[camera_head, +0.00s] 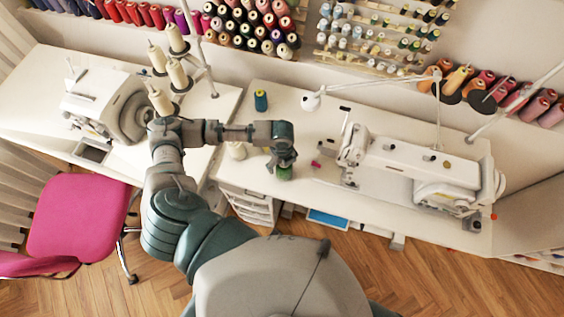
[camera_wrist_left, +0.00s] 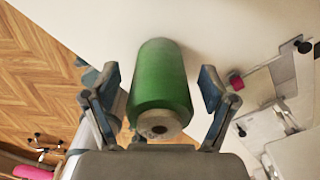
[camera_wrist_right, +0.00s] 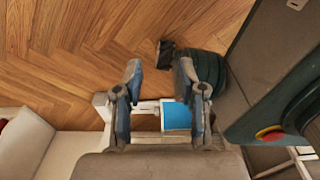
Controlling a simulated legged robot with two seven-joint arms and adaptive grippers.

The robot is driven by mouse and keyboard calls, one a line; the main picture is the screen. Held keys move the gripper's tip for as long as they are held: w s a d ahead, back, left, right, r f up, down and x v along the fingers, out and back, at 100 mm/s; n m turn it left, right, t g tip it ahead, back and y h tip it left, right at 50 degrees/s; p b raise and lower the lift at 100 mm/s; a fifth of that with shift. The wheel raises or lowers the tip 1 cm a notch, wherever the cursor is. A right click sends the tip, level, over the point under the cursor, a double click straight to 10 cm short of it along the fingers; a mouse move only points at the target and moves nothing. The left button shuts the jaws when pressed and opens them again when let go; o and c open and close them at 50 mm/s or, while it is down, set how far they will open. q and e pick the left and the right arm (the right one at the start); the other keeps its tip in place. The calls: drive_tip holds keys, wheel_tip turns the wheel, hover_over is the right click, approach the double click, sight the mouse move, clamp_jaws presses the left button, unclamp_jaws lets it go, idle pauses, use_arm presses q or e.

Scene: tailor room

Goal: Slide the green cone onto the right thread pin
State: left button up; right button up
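The green cone (camera_head: 285,174) stands on the white table near its front edge, below my left gripper (camera_head: 284,157). In the left wrist view, the green cone (camera_wrist_left: 160,85) lies between the two fingers of the left gripper (camera_wrist_left: 160,92), with a gap on each side. The left gripper is open. My right gripper (camera_wrist_right: 160,85) shows only in its own wrist view, open and empty, with the floor beyond it. A thread stand (camera_head: 438,120) with dark round plates (camera_head: 482,101) rises behind the right sewing machine.
A white sewing machine (camera_head: 420,170) stands right of the cone, with a small pink item (camera_head: 316,163) between. A blue-green spool (camera_head: 261,101) and a cream spool (camera_head: 236,150) stand nearby. Another thread stand (camera_head: 203,75) holds cream cones at left. A pink chair (camera_head: 80,215) is at left.

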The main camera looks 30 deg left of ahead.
drive_tip(key=shift+f, duration=0.1)
use_arm(q)
drive_tip(key=shift+f+b, duration=0.1)
drive_tip(key=shift+b, duration=0.75)
wheel_tip(320, 180, up, 18)
drive_tip(key=p, duration=0.2)
drive_tip(key=shift+w, duration=0.35)
use_arm(e)
drive_tip(key=shift+s+d+r, duration=0.1)
drive_tip(key=shift+s+r, duration=0.2)
drive_tip(key=shift+s, duration=0.1)
use_arm(q)
drive_tip(key=shift+f, duration=0.15)
